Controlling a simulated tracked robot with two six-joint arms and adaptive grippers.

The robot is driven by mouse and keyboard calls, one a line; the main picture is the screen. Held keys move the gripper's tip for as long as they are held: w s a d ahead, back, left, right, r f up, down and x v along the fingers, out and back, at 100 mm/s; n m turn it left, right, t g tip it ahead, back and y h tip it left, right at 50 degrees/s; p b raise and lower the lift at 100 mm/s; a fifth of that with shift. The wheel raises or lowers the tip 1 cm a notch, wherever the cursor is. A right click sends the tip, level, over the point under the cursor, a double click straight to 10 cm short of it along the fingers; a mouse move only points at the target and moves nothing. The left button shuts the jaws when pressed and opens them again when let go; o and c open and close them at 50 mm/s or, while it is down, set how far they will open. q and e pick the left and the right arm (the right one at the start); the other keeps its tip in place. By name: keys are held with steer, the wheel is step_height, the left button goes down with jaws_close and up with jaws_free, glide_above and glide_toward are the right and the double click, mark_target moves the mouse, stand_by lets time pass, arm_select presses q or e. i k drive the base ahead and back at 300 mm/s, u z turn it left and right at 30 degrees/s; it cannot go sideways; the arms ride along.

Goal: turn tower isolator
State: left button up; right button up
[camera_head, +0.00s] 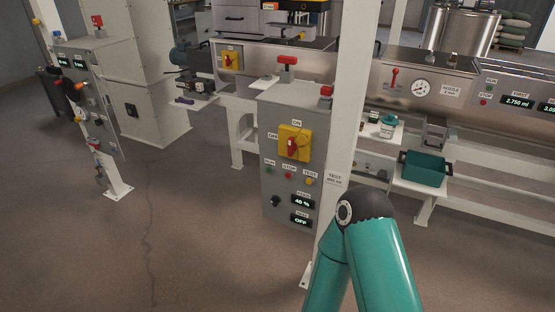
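A yellow isolator plate with a red rotary handle (293,145) is on the front of a grey control box (284,205) in the middle. ON is marked above it and OFF to its left; the handle looks roughly upright. A second, smaller yellow isolator with a red handle (231,61) sits on the machine behind. A grey panel at the left (95,100) carries red and dark knobs seen edge-on. I cannot read which isolator belongs to the tower. My teal arm links rise at the lower middle, with a dark joint beside the post; neither gripper is in view.
A white post (346,120) stands just right of the control box. Red levers (287,66) project above the box. A teal bin (425,168) sits on a white shelf at the right. The floor (200,240) at front left is clear.

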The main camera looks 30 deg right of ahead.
mark_target(293, 145)
steer(key=z, duration=0.2)
steer(key=i, duration=0.85)
steer(key=u, duration=0.1)
